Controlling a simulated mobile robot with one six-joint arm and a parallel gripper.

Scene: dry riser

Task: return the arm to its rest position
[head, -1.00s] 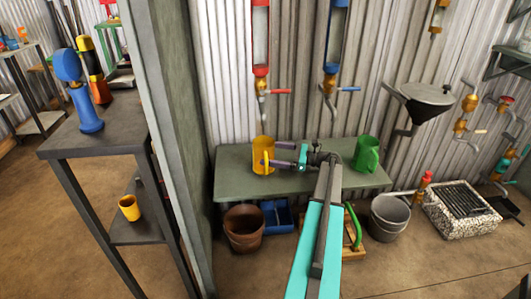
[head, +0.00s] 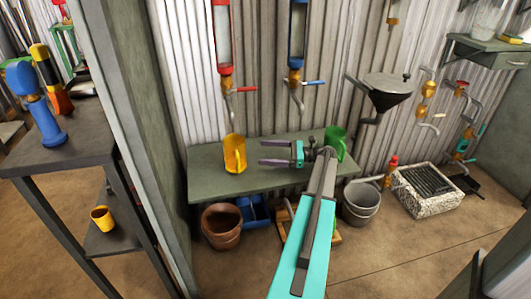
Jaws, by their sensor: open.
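My gripper (head: 262,153) is open and empty above the green-grey bench (head: 212,180), its two dark fingers pointing left. The fingertips are apart from the yellow mug (head: 234,153), which stands upright on the bench to their left. A green mug (head: 336,144) stands on the bench just behind my gripper's wrist, partly hidden by it. My arm (head: 305,240) reaches in from the bottom of the picture.
Red (head: 222,45) and blue (head: 297,45) tap columns hang on the corrugated wall above the bench. A brown pot (head: 222,228), blue crate (head: 254,212) and grey bucket (head: 360,204) are on the floor. A post and dark table (head: 60,155) stand left. Floor at the right front is clear.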

